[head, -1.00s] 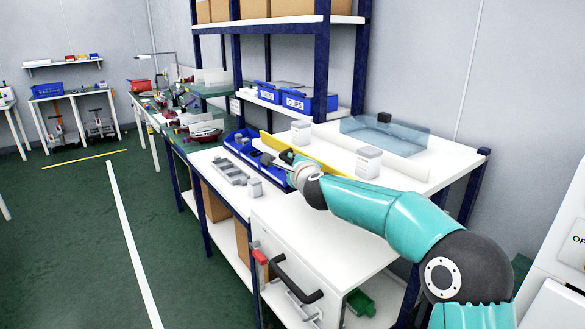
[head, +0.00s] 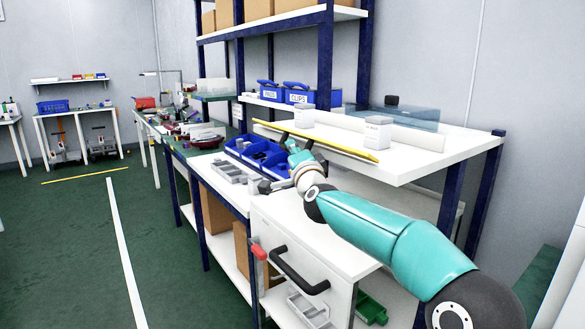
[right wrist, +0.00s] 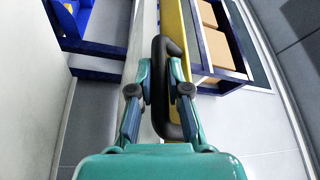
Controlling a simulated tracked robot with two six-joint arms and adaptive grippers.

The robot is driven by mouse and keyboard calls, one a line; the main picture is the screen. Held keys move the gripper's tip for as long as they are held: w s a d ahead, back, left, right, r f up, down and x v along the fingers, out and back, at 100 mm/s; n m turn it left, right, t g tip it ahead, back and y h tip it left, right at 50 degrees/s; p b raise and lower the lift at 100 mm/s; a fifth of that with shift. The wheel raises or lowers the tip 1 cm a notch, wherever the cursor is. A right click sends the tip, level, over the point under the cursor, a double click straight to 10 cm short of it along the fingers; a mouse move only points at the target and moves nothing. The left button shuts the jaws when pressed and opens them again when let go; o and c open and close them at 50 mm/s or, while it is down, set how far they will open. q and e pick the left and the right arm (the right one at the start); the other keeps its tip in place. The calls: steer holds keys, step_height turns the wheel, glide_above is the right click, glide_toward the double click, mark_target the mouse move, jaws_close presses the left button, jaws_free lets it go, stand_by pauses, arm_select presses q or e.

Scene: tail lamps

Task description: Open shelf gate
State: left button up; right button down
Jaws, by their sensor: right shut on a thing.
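A yellow bar (head: 318,142) runs along the front edge of the white shelf top (head: 455,150); I take it to be the shelf gate. In the right wrist view the yellow strip (right wrist: 172,22) has a black handle (right wrist: 160,85) beside it. My right gripper (right wrist: 159,68) has its two fingers on either side of this handle and is shut on it. In the head view my right gripper (head: 286,140) is small, just under the bar, and the handle cannot be made out. My left gripper is not in view.
White boxes (head: 378,134) and a clear blue tray (head: 405,117) are on the shelf behind the bar. Blue bins (head: 255,150) and a grey tray (head: 228,172) are on the bench below. A cabinet with a black handle (head: 298,272) is in front. Green floor at left is free.

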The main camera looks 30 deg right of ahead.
steer(key=shift+f+n+t+y+b, duration=0.2)
steer(key=shift+f+n+t+b, duration=0.1)
steer(key=shift+n+b, duration=0.5)
steer(key=shift+f+n+t+y+b, duration=0.25)
steer(key=shift+n+b, duration=0.35)
steer(key=shift+b, duration=0.3)
steer(key=c, duration=1.1)
jaws_free()
steer(key=shift+d, duration=0.1)
steer(key=shift+c, duration=0.2)
steer(key=shift+r, duration=0.1)
steer(key=shift+s, duration=0.75)
steer(key=v, duration=1)
steer(key=shift+s+a+f, duration=0.2)
steer(key=shift+a+f, duration=0.05)
steer(key=shift+f, duration=0.05)
